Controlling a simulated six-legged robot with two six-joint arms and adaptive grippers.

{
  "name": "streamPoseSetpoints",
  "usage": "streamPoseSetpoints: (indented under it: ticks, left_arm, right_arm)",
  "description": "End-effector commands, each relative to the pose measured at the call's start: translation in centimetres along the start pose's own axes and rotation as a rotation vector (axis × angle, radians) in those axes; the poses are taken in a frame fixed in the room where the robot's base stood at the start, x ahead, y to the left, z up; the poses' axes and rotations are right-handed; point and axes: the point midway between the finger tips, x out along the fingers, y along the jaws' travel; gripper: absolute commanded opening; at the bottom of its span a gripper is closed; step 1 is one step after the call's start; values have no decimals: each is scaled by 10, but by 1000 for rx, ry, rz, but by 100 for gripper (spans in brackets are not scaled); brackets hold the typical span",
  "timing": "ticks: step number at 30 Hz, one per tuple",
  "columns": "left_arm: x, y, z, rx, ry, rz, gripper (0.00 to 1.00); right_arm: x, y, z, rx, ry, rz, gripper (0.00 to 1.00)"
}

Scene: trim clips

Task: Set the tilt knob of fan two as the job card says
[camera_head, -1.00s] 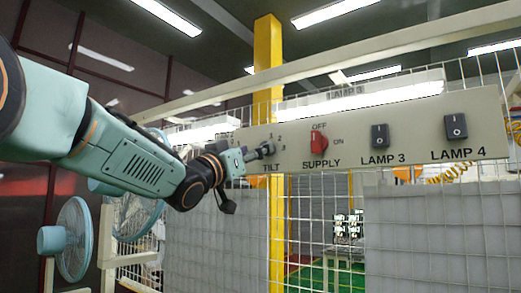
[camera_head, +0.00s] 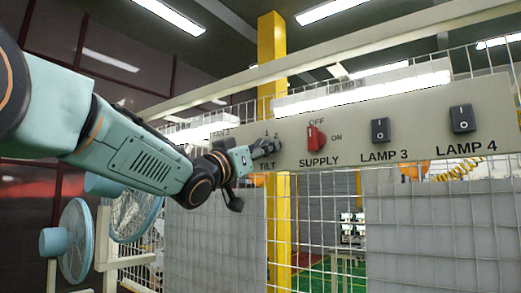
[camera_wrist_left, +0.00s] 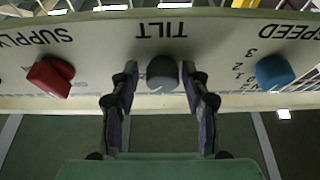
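In the left wrist view, the dark grey tilt knob (camera_wrist_left: 162,73) sits under the upside-down word TILT on a pale panel (camera_wrist_left: 100,22). The two fingers of my left gripper (camera_wrist_left: 160,80) stand on either side of it, with a small gap showing on each side. The knob's pointer setting cannot be read clearly. Two blue fans (camera_head: 76,240) stand at the left. My right gripper is not in view.
A red supply knob (camera_head: 316,136) is just right of my gripper, then the lamp 3 switch (camera_head: 380,130) and lamp 4 switch (camera_head: 462,119). In the wrist view, a blue speed knob (camera_wrist_left: 275,72) lies on the other side. A wire mesh fence (camera_head: 330,215) is below the panel.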

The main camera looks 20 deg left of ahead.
Motion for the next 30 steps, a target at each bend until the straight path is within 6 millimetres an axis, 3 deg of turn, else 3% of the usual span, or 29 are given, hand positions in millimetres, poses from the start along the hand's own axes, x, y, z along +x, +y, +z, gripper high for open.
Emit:
streamPoseSetpoints:
  ticks: [14, 23, 30]
  left_arm:
    - [2, -1, 0, -1, 1, -1, 4]
    - [2, -1, -1, 41, 4, 17, 3]
    - [3, -3, -2, 183, 4, 75, 3]
  right_arm:
    - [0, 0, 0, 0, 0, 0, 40]
    - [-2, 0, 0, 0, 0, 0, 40]
    - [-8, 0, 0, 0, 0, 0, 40]
